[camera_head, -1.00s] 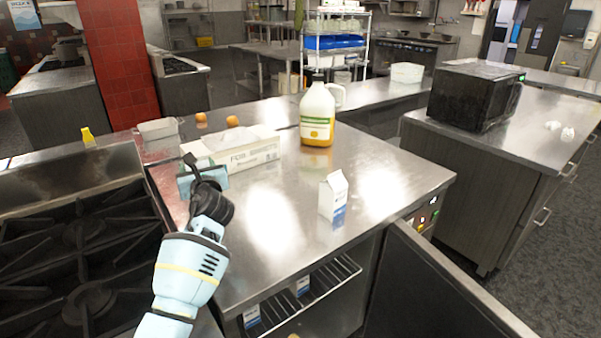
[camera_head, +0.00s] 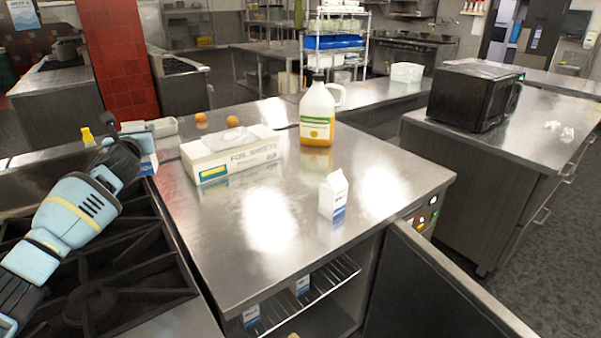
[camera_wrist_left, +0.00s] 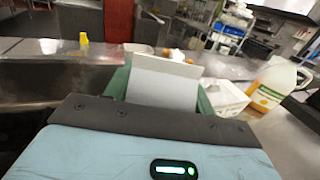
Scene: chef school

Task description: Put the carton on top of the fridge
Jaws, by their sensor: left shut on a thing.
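The fridge has a steel top (camera_head: 265,240); its door stands open at the front right. One white and blue carton (camera_head: 333,195) stands upright on that top, apart from any gripper. My left gripper (camera_head: 148,130) is shut on another carton (camera_head: 148,163), mostly hidden by the gripper in the head view. The held carton's pale face (camera_wrist_left: 165,82) shows between the green fingers in the left wrist view. The gripper is over the stove's back edge, just left of the fridge top. My right gripper is not in view.
A foil sheets box (camera_head: 230,155) and an orange-filled jug (camera_head: 318,112) stand at the back of the top. Two orange round things (camera_head: 232,121) lie behind. The stove (camera_head: 100,285) is at left.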

